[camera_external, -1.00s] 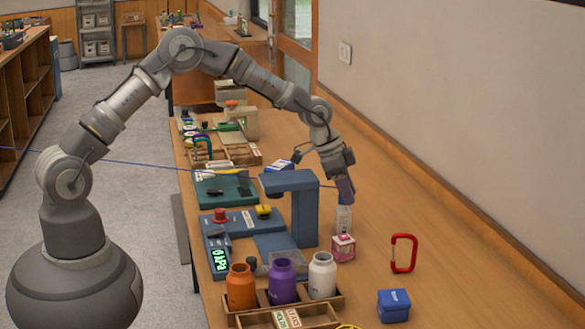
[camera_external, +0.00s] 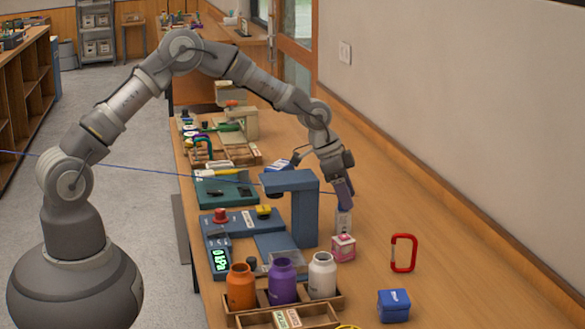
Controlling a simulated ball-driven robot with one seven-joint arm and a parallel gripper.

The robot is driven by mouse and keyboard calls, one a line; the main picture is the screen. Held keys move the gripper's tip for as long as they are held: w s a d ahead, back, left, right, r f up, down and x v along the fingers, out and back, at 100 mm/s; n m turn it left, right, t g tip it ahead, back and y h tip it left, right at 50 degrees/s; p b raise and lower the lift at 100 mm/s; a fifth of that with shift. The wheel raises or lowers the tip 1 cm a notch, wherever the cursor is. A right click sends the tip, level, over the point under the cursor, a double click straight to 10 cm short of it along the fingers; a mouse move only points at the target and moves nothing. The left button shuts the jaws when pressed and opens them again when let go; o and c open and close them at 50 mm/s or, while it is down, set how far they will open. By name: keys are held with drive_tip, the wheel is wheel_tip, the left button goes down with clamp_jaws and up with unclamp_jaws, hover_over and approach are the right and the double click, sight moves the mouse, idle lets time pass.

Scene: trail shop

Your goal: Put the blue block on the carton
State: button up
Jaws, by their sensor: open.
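A small blue block-like box (camera_external: 394,306) with pale marks sits on the right front of the table. A small pink-and-white carton (camera_external: 343,247) stands on the table right of the blue stand. My gripper (camera_external: 343,205) is open and points down just above a whitish upright object (camera_external: 344,224) behind the carton. The blue box at the front is well apart from the gripper.
A blue stand (camera_external: 305,215) rises close left of my gripper. Orange (camera_external: 241,288), purple (camera_external: 282,283) and white (camera_external: 322,277) bottles stand in a wooden tray (camera_external: 285,318) in front. A red carabiner (camera_external: 403,253) stands to the right. The table's right side is mostly clear.

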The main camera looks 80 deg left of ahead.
drive_tip(key=p+v, duration=0.3)
drive_tip(key=v, duration=0.8)
drive_tip(key=shift+s+r, duration=0.15)
wheel_tip(320, 180, up, 15)
drive_tip(key=d+t+y, duration=0.1)
drive_tip(key=d+t, duration=0.1)
drive_tip(key=t, duration=0.1)
drive_tip(key=s+d+r+n+t, duration=0.1)
drive_tip(key=s+r, duration=0.5)
drive_tip(key=r, duration=0.6)
drive_tip(key=s+d+r+n+t, duration=0.1)
drive_tip(key=s+r+n+t, duration=0.1)
drive_tip(key=s+r+t, duration=0.2)
drive_tip(key=s+d+r+n+t, duration=0.1)
drive_tip(key=s+r, duration=0.8)
drive_tip(key=r, duration=1.2)
drive_tip(key=shift+s+d+n+t+y, duration=0.25)
drive_tip(key=shift+d+t, duration=0.2)
drive_tip(key=shift+t, duration=0.75)
drive_tip(key=shift+f, duration=0.1)
